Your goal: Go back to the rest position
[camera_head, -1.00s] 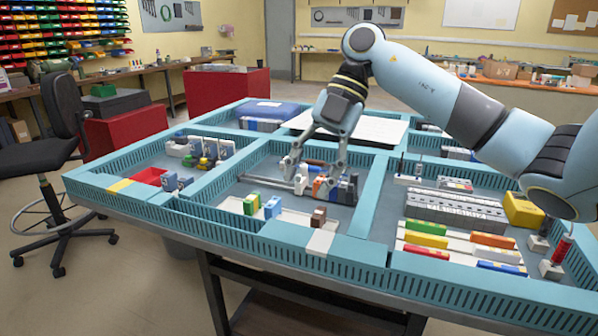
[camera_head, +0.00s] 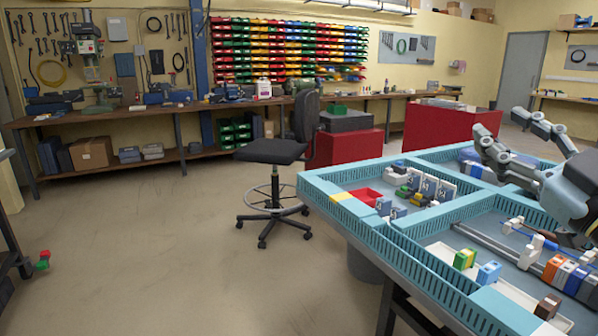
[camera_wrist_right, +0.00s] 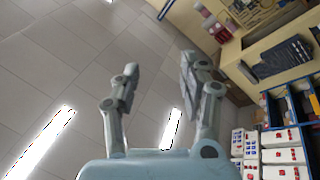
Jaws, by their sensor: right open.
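My right gripper (camera_head: 499,124) is at the right edge of the head view, above the far part of the blue-walled workbench (camera_head: 375,238). Its fingers are spread apart with nothing between them, and they point up and to the left, away from the bench. In the right wrist view the open fingers (camera_wrist_right: 158,62) stand against the ceiling panels and lights. My left gripper does not show in either view. The row of coloured modules (camera_head: 571,277) sits in the middle compartment, clear of the gripper.
A black swivel chair (camera_head: 277,150) stands left of the bench, with open floor around it. Red cabinets (camera_head: 345,148) stand behind. A small red and green object (camera_head: 42,261) is at the left.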

